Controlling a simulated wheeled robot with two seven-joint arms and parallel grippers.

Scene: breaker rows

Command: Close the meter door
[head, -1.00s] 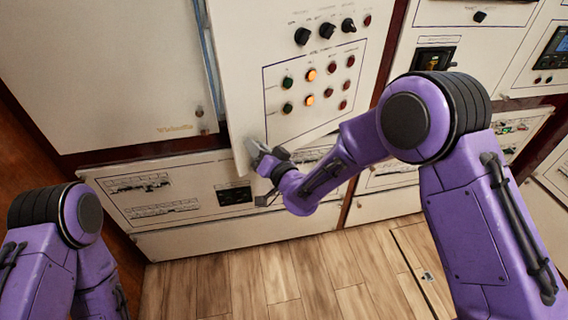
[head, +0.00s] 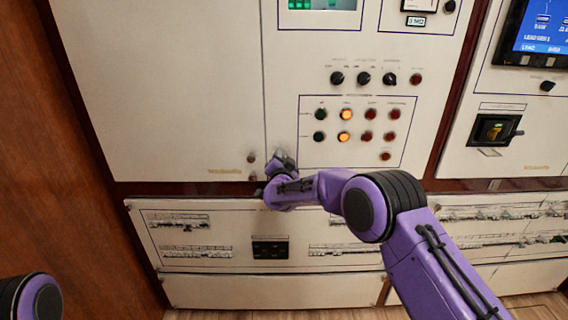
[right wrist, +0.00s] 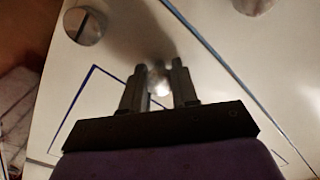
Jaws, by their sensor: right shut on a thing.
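The meter door (head: 285,120) is a cream panel with dark selector knobs, green, orange and red lights and a meter display at its top. It looks flush, or nearly so, with the cabinet panel on its left. My right gripper (head: 277,163) is at the door's lower left edge. In the right wrist view my right gripper (right wrist: 158,88) has its two fingers on either side of a small shiny knob (right wrist: 158,80), shut on it. The fingers partly hide this knob. Only a piece of my left arm shows in the head view; its gripper is out of sight.
A plain cream panel (head: 160,90) is left of the door, with round fittings near its lower right corner. A lower panel (head: 220,220) with labelled strips runs beneath. A cabinet (head: 510,150) with a black handle and a blue screen stands at right.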

